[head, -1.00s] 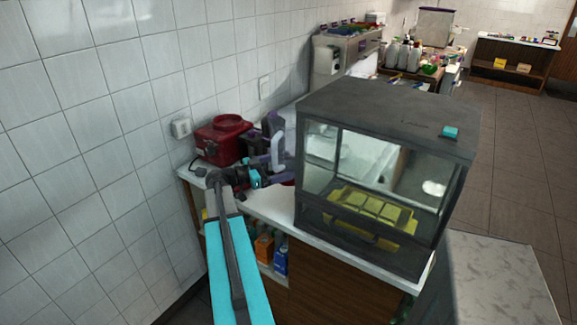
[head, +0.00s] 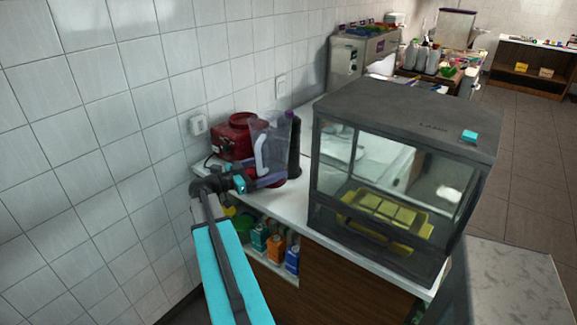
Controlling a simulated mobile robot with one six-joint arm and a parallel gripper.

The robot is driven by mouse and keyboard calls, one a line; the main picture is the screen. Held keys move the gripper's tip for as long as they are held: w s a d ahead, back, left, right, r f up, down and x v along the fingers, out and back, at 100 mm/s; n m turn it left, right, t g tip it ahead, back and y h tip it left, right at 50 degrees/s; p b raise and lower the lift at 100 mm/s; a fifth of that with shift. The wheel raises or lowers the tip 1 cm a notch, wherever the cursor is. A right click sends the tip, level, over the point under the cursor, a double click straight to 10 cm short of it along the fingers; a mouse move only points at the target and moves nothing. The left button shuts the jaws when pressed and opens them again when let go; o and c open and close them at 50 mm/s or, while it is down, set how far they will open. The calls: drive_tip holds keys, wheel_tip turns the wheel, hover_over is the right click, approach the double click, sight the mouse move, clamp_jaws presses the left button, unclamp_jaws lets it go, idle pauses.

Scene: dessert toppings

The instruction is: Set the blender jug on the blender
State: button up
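The red blender base (head: 230,139) stands on the white counter against the tiled wall. The clear blender jug (head: 279,133) with its pale handle (head: 262,156) appears upright just right of the base and overlaps its right edge in the picture. I cannot tell what the jug rests on. My gripper (head: 268,181) is at the lower part of the jug, pointing right. Its fingers are small and overlap the jug, so whether they are closed on it is unclear.
A dark bottle-like object (head: 294,150) stands just right of the jug. A dark-framed glass case (head: 405,110) with a yellow tray (head: 388,213) fills the counter's right side. Cartons (head: 276,246) sit on a shelf below. A strip of white counter (head: 290,203) is clear.

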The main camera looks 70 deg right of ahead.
drive_tip(key=w+a+f+n+t+h, duration=0.15)
drive_tip(key=w+a+n+t, duration=0.3)
drive_tip(key=w+a, duration=0.9)
drive_tip(key=w+a+n+t+h, duration=0.25)
drive_tip(key=w+a+t, duration=0.35)
drive_tip(key=w+a, duration=0.75)
drive_tip(key=w+a+n+t+y, duration=0.1)
drive_tip(key=a+n+t, duration=0.1)
drive_tip(key=a, duration=1)
drive_tip(key=w+a+f+n+t+y, duration=0.1)
drive_tip(key=a+t, duration=0.4)
drive_tip(key=a, duration=0.7)
drive_tip(key=w+a+f+n+t+y, duration=0.1)
drive_tip(key=w+a+n+t+y, duration=0.1)
drive_tip(key=a, duration=1)
drive_tip(key=w+n+t, duration=0.1)
drive_tip(key=n+t, duration=0.1)
drive_tip(key=n, duration=0.1)
drive_tip(key=shift+a, duration=0.2)
drive_tip(key=shift+w+a+t, duration=0.1)
drive_tip(key=shift+t, duration=0.25)
